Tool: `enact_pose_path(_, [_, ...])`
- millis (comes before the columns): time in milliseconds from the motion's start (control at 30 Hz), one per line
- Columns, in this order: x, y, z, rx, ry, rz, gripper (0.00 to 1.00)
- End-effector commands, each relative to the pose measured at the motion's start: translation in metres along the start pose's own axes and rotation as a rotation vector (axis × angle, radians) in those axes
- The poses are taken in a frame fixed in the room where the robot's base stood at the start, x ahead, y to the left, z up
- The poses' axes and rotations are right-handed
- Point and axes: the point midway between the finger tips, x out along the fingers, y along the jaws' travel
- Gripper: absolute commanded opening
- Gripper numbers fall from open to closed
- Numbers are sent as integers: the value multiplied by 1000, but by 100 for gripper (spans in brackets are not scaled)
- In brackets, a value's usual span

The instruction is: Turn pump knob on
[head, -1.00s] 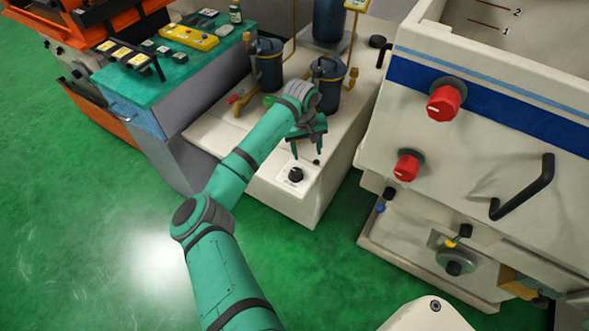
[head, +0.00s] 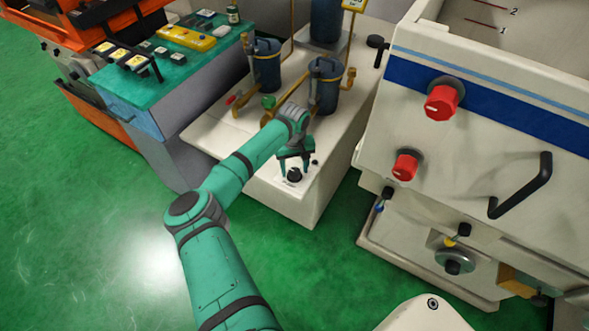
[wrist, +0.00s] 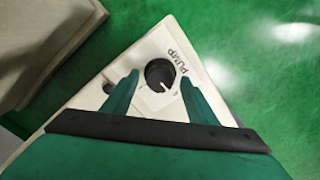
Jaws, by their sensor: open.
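The pump knob (head: 294,174) is a black round knob on the white front corner of the pump unit. In the wrist view the knob (wrist: 160,74) has a white pointer line, and the word PUMP is printed beside it. My gripper (head: 296,174) is at the knob in the head view. In the wrist view my gripper (wrist: 157,82) is open, with one green finger on each side of the knob. A gap shows between each finger and the knob. I cannot tell how far the fingertips are above the panel.
Blue filter canisters (head: 326,85) with brass pipes stand behind my gripper. The white machine with red knobs (head: 441,102) stands close on the right. Green floor lies in front.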

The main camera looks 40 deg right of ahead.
Motion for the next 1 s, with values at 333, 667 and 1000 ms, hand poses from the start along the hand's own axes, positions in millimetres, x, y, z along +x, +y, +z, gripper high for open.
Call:
enact_pose_path(333, [6,0,0,1,0,0,53])
enact_pose_path(667, [6,0,0,1,0,1,11])
enact_pose_path(1000, [7,1,1,60,-2,5,12])
